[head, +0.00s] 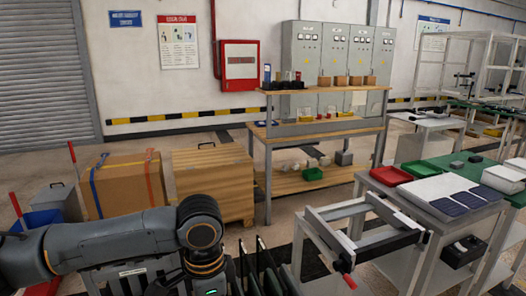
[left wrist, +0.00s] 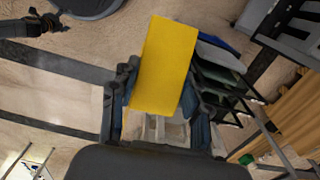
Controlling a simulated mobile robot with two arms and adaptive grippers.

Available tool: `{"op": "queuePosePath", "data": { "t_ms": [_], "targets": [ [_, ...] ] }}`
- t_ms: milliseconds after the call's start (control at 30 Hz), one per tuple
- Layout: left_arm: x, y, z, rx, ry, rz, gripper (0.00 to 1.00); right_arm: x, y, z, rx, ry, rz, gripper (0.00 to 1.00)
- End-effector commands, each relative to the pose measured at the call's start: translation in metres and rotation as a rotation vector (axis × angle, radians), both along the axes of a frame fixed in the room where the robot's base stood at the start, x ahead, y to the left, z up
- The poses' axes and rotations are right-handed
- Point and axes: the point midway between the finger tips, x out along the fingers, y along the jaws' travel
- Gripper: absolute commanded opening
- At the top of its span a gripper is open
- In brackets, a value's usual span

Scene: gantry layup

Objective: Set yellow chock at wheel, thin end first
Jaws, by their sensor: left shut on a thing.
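The yellow chock (left wrist: 165,65) is held between the two dark fingers of my left gripper (left wrist: 158,95) in the left wrist view. One broad, flat yellow face shows; which end is thin cannot be told. The chock is in front of the floor in that view. In the head view my left arm comes in at the lower left, and its gripper and the chock are not seen. No wheel can be made out in either view. A small dark jointed shape (left wrist: 55,22) at the upper left of the wrist view may be my right gripper; its jaws are unclear.
In the head view a cardboard box (head: 122,187) and a wooden crate (head: 213,182) stand behind my arm. A grey rail frame (head: 360,215) with a red handle is at the lower right. Dark upright panels (left wrist: 222,75) stand beside the chock.

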Motion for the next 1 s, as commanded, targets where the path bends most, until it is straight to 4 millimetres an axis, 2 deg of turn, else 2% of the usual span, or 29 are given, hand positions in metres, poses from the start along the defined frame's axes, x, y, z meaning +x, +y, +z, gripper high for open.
{"op": "queuePosePath", "data": {
  "t_ms": [100, 300, 500, 700, 1000],
  "targets": [
    [-0.008, 0.026, 0.001, -0.001, -0.001, 0.275, 0.11, 0.000, 0.000, 0.000, 0.000, 0.000, 0.000, 0.73],
    [-0.025, 0.062, 0.003, 0.001, 0.001, 0.722, 0.11, 0.000, 0.000, 0.000, 0.000, 0.000, 0.000, 0.73],
    [-0.039, 0.086, 0.004, 0.002, 0.002, 1.046, 0.11, 0.000, 0.000, 0.000, 0.000, -0.001, 0.000, 0.73],
    [-0.048, 0.095, 0.000, 0.005, 0.004, 1.181, 0.11, 0.000, 0.000, 0.000, 0.001, -0.001, 0.000, 0.73],
    [-0.079, 0.095, -0.039, 0.007, 0.007, 1.192, 0.11, 0.000, 0.001, 0.000, 0.000, -0.001, 0.000, 0.73]
  ]
}}
